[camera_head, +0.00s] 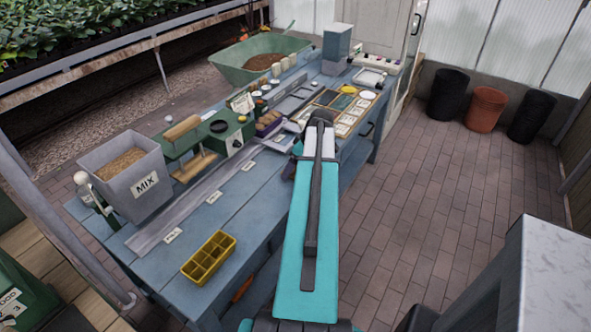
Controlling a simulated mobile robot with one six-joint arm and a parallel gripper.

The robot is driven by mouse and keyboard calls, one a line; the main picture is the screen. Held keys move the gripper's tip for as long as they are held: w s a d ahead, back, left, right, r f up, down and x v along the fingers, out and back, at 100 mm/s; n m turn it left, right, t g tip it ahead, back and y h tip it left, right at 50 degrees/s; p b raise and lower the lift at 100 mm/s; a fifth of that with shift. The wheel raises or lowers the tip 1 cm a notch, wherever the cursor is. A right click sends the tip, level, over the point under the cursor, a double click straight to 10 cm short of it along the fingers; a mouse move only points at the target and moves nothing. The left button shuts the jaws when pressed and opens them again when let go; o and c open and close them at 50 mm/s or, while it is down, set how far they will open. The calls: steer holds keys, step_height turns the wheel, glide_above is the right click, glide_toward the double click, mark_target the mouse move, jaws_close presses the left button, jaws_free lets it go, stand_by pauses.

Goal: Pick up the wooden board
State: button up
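I cannot tell for sure which thing is the wooden board. Two light wooden pieces, an upper one (183,127) and a lower one (194,166), sit by a green device between the MIX bin and the middle of the bench. My teal arm reaches up from the bottom of the view over the bench's right edge and hides part of the bench. I cannot make out my gripper's fingers; none show in this view.
Black and orange bins (485,108) stand at the back wall. The brick floor (440,200) on the right is clear.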

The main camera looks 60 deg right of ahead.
stand_by(0.3)
steer(key=c, duration=1.2)
steer(key=shift+r, duration=0.2)
steer(key=shift+r+b, duration=0.65)
steer(key=shift+r, duration=0.7)
steer(key=shift+s+r, duration=0.2)
steer(key=shift+r, duration=0.05)
steer(key=s+a+b, duration=0.1)
steer(key=s, duration=0.4)
steer(key=s+a+r+b, duration=0.1)
steer(key=s, duration=0.4)
steer(key=s+a+b, duration=0.1)
steer(key=s, duration=0.4)
steer(key=shift+s+a+r, duration=0.1)
steer(key=shift+a+r, duration=0.15)
steer(key=shift+a, duration=0.1)
